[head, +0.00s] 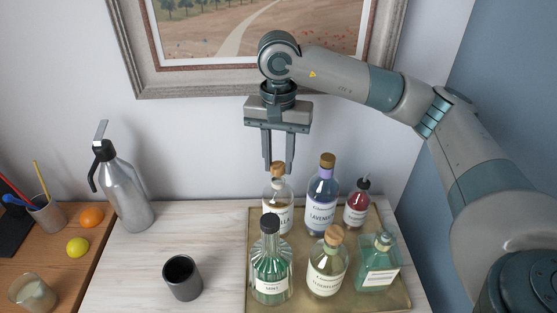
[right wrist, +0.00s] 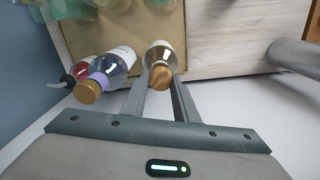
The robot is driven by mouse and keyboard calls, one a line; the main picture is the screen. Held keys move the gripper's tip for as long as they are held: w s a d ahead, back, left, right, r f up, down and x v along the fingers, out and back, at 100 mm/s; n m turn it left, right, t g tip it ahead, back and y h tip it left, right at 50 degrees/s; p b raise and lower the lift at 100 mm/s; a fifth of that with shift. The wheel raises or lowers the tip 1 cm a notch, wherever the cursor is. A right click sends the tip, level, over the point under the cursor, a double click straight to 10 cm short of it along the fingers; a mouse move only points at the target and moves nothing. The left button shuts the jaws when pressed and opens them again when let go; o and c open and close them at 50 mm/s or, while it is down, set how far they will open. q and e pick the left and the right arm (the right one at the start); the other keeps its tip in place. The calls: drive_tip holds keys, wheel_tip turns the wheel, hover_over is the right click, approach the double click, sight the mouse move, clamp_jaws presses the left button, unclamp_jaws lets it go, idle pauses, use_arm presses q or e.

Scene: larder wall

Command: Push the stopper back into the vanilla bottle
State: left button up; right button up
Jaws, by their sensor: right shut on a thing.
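The vanilla bottle (head: 279,214) is clear with a white label and stands upright at the back left of the brass tray. Its wooden stopper (head: 278,169) is at the top of the neck; I cannot tell how deep it sits. My right gripper (head: 279,172) points straight down from above, its two fingers shut on the stopper's sides. In the right wrist view the stopper (right wrist: 160,76) shows between the fingertips, with the vanilla bottle (right wrist: 161,52) beyond it. My left gripper is not in view.
The tray (head: 258,304) also holds the lavender bottle (head: 321,205), a small red bottle (head: 356,208), the mint bottle (head: 269,265), the elderflower bottle (head: 326,270) and a green bottle (head: 378,268). A dark cup (head: 182,282) and a steel siphon (head: 124,190) stand left. The counter between siphon and tray is clear.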

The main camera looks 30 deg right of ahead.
drive_tip(key=shift+f+b, duration=0.5)
drive_tip(key=shift+b, duration=1)
idle(1.7)
drive_tip(key=o, duration=1.6)
drive_tip(key=shift+c, duration=0.2)
drive_tip(key=shift+r, duration=0.15)
drive_tip(key=shift+r+p, duration=1.15)
drive_tip(key=shift+r, duration=2.25)
drive_tip(key=shift+c, duration=0.5)
clamp_jaws()
drive_tip(key=shift+f, duration=0.25)
